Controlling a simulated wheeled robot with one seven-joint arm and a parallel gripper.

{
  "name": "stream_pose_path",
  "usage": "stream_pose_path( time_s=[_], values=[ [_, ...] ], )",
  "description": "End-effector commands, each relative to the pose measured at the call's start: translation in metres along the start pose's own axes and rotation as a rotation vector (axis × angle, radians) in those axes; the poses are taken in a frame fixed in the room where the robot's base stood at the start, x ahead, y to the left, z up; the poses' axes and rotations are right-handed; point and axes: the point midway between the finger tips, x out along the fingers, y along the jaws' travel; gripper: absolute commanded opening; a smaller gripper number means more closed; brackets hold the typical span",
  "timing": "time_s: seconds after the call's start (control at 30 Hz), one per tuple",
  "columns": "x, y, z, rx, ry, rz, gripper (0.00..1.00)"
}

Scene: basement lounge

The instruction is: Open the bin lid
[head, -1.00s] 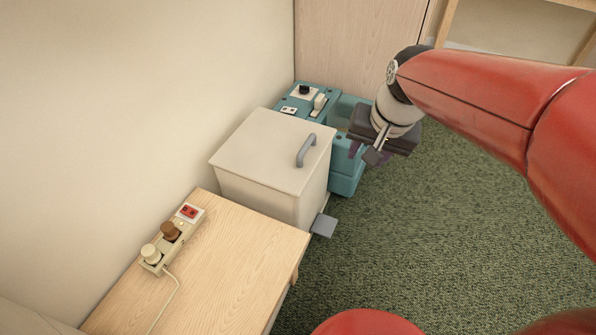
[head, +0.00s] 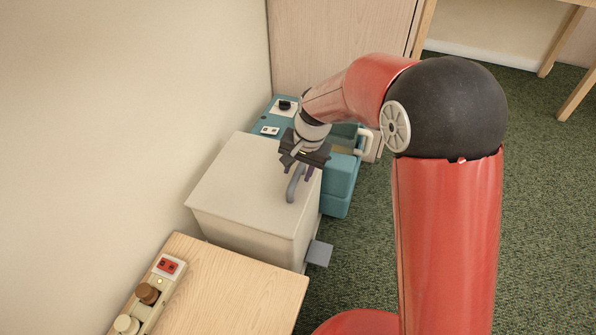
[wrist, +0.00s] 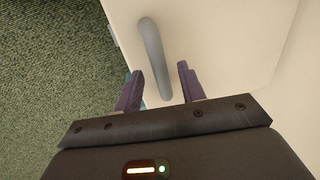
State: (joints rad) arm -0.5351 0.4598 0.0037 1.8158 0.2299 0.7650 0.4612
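The bin (head: 240,229) is a cream box with a flat lid (head: 237,180), which is shut. A grey bar handle (head: 293,184) stands on the lid near its right edge. My gripper (head: 310,172) is over the lid at the far end of the handle. In the wrist view my gripper (wrist: 159,84) is open, with its purple fingers apart. The grey handle (wrist: 153,58) runs between and beyond the fingertips, with no clear contact on either finger. How high the fingers are above the lid is hard to tell.
A grey pedal (head: 319,253) juts from the bin's lower right side. A teal unit (head: 341,184) stands behind the bin. A wooden table (head: 229,287) with a power strip (head: 150,296) is in front. The wall is at left; green carpet (head: 365,250) is open at right.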

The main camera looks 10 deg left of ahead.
Motion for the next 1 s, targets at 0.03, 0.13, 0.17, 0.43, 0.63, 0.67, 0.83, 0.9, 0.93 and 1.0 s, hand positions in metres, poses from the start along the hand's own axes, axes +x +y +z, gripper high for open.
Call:
stream_pose_path(
  time_s=[0.03, 0.13, 0.17, 0.43, 0.63, 0.67, 0.83, 0.9, 0.93, 1.0],
  values=[
    [0.0051, 0.0001, 0.0003, 0.000, -0.001, 0.001, 0.40],
    [0.0092, -0.0001, 0.0001, 0.000, 0.000, 0.000, 0.40],
    [0.0097, -0.0001, 0.0001, 0.000, 0.001, 0.000, 0.40],
    [0.0096, 0.0000, 0.0000, 0.000, 0.001, 0.000, 0.33],
    [0.0095, 0.0001, 0.0000, 0.000, 0.001, 0.000, 0.07],
    [0.0095, 0.0001, -0.0001, 0.000, 0.001, 0.000, 0.03],
    [0.0094, 0.0001, -0.0001, 0.000, 0.001, 0.000, 0.00],
    [0.0092, 0.0001, -0.0001, 0.000, 0.001, 0.000, 0.00],
    [0.0089, 0.0001, -0.0001, 0.000, 0.001, 0.000, 0.00],
    [0.0071, 0.0002, -0.0003, 0.000, 0.001, -0.001, 0.00]
  ],
)
